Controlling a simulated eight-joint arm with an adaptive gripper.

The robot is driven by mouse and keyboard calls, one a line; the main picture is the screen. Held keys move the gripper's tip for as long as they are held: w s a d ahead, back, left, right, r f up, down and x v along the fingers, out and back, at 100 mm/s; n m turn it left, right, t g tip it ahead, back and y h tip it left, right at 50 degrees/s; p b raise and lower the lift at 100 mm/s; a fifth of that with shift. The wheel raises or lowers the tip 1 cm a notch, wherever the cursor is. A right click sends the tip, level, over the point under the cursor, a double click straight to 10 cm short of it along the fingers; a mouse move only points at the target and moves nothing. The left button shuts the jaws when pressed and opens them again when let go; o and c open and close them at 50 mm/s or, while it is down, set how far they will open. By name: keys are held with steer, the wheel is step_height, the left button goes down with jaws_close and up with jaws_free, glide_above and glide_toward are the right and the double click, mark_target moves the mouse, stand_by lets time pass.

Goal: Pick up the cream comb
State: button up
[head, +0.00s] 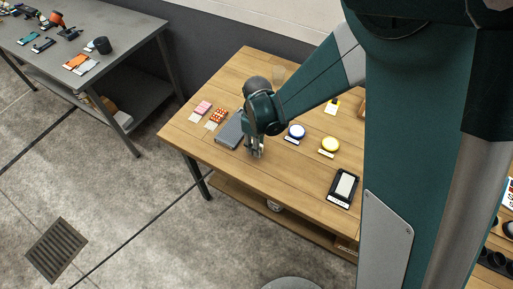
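My gripper (257,152) points down over the wooden table (286,172), just right of a dark grey flat item (231,130). Its fingers are small in this view, and I cannot tell whether they are open or shut, or whether anything is between them. I cannot make out a cream comb with certainty. Some of the tabletop is hidden behind my arm.
The wooden table also holds a pink item (203,107), an orange dotted item (218,116), a blue-rimmed round item (296,131), a yellow round item (330,144) and a black tray (332,196) with a pale top. A grey bench (130,50) with tools stands left.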

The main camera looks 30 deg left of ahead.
jaws_close()
steer(key=shift+r, duration=0.1)
stand_by(0.4)
steer(key=shift+r+p, duration=0.3)
steer(key=shift+r, duration=4.6)
